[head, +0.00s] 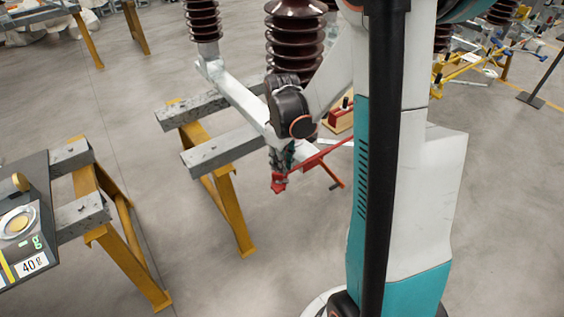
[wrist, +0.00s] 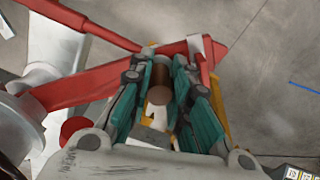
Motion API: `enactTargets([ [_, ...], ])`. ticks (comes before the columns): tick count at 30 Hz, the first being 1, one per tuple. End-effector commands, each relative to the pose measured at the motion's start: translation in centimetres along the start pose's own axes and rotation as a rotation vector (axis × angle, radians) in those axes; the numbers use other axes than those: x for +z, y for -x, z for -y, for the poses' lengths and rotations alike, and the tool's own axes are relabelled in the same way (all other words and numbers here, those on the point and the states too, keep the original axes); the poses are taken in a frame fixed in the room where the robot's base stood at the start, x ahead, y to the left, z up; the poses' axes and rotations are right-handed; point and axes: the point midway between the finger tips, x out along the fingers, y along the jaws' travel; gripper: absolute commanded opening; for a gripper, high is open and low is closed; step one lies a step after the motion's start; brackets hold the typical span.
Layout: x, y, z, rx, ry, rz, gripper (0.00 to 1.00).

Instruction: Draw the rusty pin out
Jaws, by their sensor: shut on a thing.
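The rusty pin (wrist: 158,88) is a short brown cylinder with a paler round end, seen between the two teal fingers of my gripper (wrist: 163,68) in the wrist view. The fingers are closed on its sides. The red linkage (wrist: 92,86) lies right behind the fingertips, and I cannot tell how much of the pin is still inside it. In the head view my gripper (head: 280,163) points down at the red linkage (head: 279,184), beside the isolator frame. The pin is hidden there by my gripper.
Brown ribbed insulators (head: 296,45) stand on the frame behind my gripper. Grey beams on yellow trestles (head: 232,215) are to its left. A dark panel with a "40 g" label (head: 32,264) is at the far left. Floor below is clear.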

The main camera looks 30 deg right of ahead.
Motion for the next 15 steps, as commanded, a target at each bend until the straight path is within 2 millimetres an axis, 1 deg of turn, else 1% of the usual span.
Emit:
enactTargets([
  [15,0.0,2.5,0.0,0.000,0.000,0.000,0.00],
])
